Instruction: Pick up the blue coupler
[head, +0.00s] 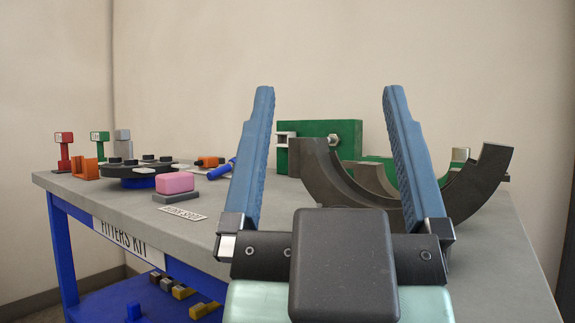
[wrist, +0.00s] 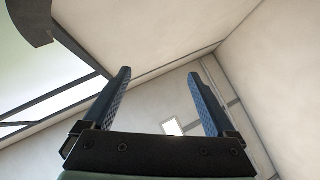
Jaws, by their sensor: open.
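My gripper (head: 328,92) stands large in front of the bench in the head view, its two blue fingers wide apart and pointing up, with nothing between them. In the wrist view my gripper (wrist: 159,74) is also open and empty against wall and ceiling. No part is clearly recognisable as the blue coupler. A small slanted blue cylinder (head: 221,169) lies on the bench left of my left finger, beside an orange piece (head: 208,162). My gripper touches neither.
The grey bench (head: 110,205) carries a black disc (head: 138,170) on a blue base, a pink block (head: 175,183), and red (head: 64,148) and green (head: 99,148) stands. A large dark curved cradle (head: 330,180) and green block (head: 347,131) stand behind my gripper. The front-left bench top is mostly clear.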

